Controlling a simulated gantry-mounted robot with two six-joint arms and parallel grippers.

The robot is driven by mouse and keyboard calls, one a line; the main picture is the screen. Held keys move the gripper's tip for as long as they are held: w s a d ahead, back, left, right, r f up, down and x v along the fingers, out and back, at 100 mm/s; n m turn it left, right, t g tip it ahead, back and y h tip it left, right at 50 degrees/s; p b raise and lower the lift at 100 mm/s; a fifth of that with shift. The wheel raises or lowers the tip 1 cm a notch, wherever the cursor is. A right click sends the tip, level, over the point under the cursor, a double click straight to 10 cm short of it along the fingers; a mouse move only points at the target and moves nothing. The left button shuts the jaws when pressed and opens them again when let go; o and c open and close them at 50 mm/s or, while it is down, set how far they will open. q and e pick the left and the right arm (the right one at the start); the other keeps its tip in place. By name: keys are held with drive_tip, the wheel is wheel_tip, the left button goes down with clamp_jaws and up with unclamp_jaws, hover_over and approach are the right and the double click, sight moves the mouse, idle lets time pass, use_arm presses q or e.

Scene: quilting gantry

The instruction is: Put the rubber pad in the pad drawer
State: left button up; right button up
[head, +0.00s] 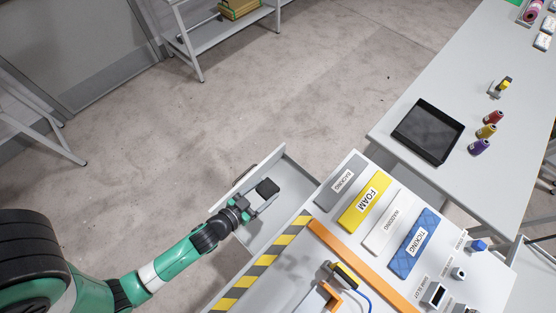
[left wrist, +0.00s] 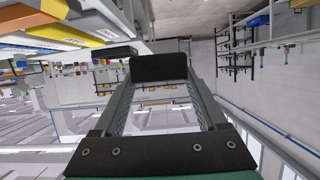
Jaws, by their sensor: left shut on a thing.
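The rubber pad (head: 268,188) is a small black block. My left gripper (head: 262,197) is shut on it and holds it over the open pad drawer (head: 294,192). In the left wrist view the pad (left wrist: 158,68) sits between the two fingertips of my left gripper (left wrist: 159,80). The drawer is a pale grey tray pulled out from the left side of the workbench, and its inside looks empty where it shows. My arm hides part of the drawer. I cannot tell how high the pad is above the drawer floor. My right gripper is not in view.
The bench top carries labelled panels, among them a yellow FOAM panel (head: 366,202) and a blue TICKING panel (head: 414,244). A yellow-black striped edge (head: 262,264) borders the bench near my left arm. A side table (head: 390,95) holds a black tray (head: 428,131) and several thread spools.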

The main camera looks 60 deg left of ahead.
use_arm(q)
drive_tip(key=b, duration=0.8)
hover_over(262, 216)
wheel_tip(262, 216, down, 15)
drive_tip(key=shift+f, duration=0.35)
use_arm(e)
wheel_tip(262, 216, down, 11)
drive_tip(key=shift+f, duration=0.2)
use_arm(q)
wheel_tip(262, 216, down, 10)
drive_tip(key=b, duration=1)
drive_tip(key=shift+f+b, duration=0.1)
drive_tip(key=shift+b, duration=0.3)
drive_tip(key=shift+r, duration=0.2)
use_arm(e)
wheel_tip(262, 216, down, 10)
use_arm(q)
drive_tip(key=shift+f, duration=0.15)
drive_tip(key=o, duration=1.5)
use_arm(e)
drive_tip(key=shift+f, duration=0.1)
